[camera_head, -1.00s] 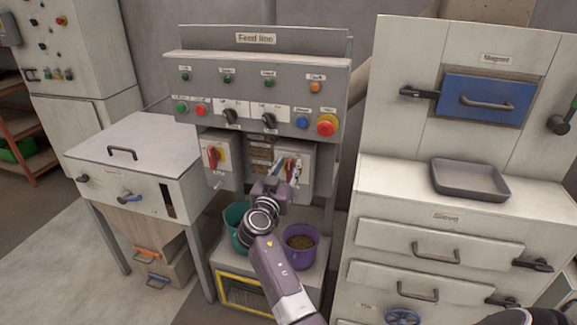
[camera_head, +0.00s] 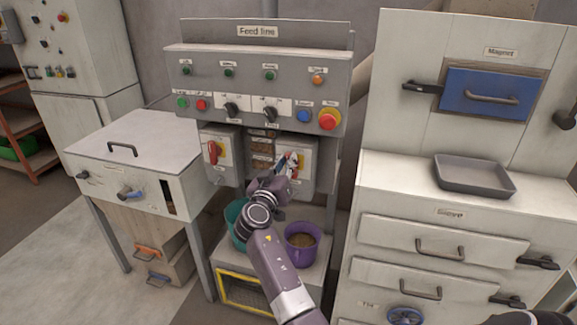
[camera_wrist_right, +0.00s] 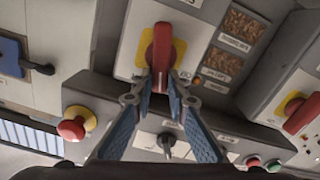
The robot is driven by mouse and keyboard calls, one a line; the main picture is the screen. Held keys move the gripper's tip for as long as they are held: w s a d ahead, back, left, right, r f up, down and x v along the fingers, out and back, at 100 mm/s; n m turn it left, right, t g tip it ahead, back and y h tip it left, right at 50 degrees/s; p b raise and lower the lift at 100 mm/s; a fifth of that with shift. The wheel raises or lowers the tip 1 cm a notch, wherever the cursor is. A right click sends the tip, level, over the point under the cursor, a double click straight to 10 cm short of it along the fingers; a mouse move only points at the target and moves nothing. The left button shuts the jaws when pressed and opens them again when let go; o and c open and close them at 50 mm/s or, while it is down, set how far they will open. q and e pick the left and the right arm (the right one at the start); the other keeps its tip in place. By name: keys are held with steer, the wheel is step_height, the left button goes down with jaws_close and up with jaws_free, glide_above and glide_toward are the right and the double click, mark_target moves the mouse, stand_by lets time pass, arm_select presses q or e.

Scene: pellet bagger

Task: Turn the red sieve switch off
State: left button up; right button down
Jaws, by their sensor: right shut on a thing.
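A red rotary switch handle (camera_wrist_right: 163,50) on a yellow plate is on the front of the right grey switch box (camera_head: 301,170), below the Feed line panel. My right gripper (camera_head: 284,167) is at this box, and its fingers partly cover the handle in the head view. In the right wrist view my right gripper (camera_wrist_right: 163,82) has its blue-padded fingers closed on the handle's near end. The handle lies lengthwise between the switch and the fingers. A second red switch (camera_head: 213,152) sits on the left box, apart from the gripper.
Above the boxes, the panel has black knobs (camera_head: 271,113) and a red emergency button (camera_head: 329,119) on yellow. A teal bucket (camera_head: 234,217) and a purple bucket (camera_head: 302,241) stand below. A white cabinet (camera_head: 385,172) with a grey tray (camera_head: 475,178) is at the right.

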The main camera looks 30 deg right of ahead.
steer(key=shift+w+a+f+n, duration=0.2)
steer(key=shift+w+f+n, duration=0.1)
steer(key=shift+n, duration=2.15)
steer(key=shift+w+a+f+n, duration=0.15)
steer(key=shift+w+f+n, duration=0.15)
steer(key=shift+n, duration=2.1)
steer(key=shift+w+a+f+n, duration=0.2)
steer(key=shift+f+n, duration=0.15)
steer(key=shift+n, duration=2.1)
steer(key=c, duration=1.9)
jaws_free()
steer(key=v, duration=1.1)
steer(key=shift+s+a+f, duration=0.25)
steer(key=shift+s+f, duration=0.05)
